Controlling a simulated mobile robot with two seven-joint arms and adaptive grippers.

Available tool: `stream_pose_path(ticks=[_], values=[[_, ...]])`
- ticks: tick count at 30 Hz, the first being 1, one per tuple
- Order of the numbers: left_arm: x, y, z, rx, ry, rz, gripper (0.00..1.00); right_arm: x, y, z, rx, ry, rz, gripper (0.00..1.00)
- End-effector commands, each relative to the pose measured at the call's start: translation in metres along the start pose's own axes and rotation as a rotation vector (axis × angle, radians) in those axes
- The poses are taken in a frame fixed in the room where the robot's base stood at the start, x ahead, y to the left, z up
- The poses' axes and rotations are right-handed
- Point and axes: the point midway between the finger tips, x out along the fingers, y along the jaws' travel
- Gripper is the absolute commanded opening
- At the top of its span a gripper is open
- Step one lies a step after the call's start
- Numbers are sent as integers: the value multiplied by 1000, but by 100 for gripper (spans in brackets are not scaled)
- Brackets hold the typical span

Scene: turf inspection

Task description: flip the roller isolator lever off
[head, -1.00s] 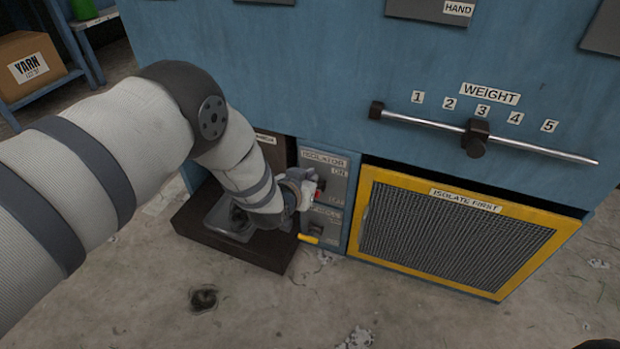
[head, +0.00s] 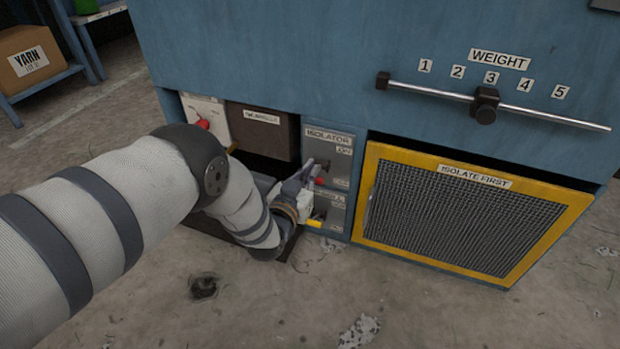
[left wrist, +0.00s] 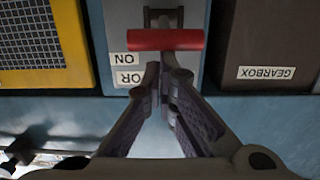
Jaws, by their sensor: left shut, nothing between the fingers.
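The isolator panel (head: 343,150) is a grey plate with an ISOLATOR label and an ON mark, low on the blue machine. Its lever has a red handle (head: 320,182), partly hidden behind my gripper in the head view. In the left wrist view, which shows the panel upside down, the red handle (left wrist: 165,39) lies crosswise just beyond my fingertips, near the ON label (left wrist: 126,59). My left gripper (head: 304,173) is shut and empty in front of the panel; it also shows in the left wrist view (left wrist: 160,74). I cannot tell whether it touches the handle.
Below is a second panel with a yellow handle (head: 318,217). To the right is a yellow-framed mesh guard (head: 470,215) marked ISOLATE FIRST. A dark gearbox block (left wrist: 270,40) and a white panel with a red knob (head: 203,124) are to the left. The floor in front is mostly clear.

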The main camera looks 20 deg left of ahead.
Motion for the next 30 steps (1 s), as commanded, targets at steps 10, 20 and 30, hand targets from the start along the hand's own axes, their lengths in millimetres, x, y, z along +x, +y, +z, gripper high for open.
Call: stream_pose_path(ticks=[10, 20, 30], values=[[-2, 0, 37, 0, 275, 0, 0, 29, 2, -10, -8, -75, 5, 40], [-2, 0, 56, 0, 272, 0, 0, 38, 1, -15, -12, -93, 5, 40], [0, 0, 66, 0, 269, 0, 0, 41, 0, -19, -13, -96, 4, 40]])
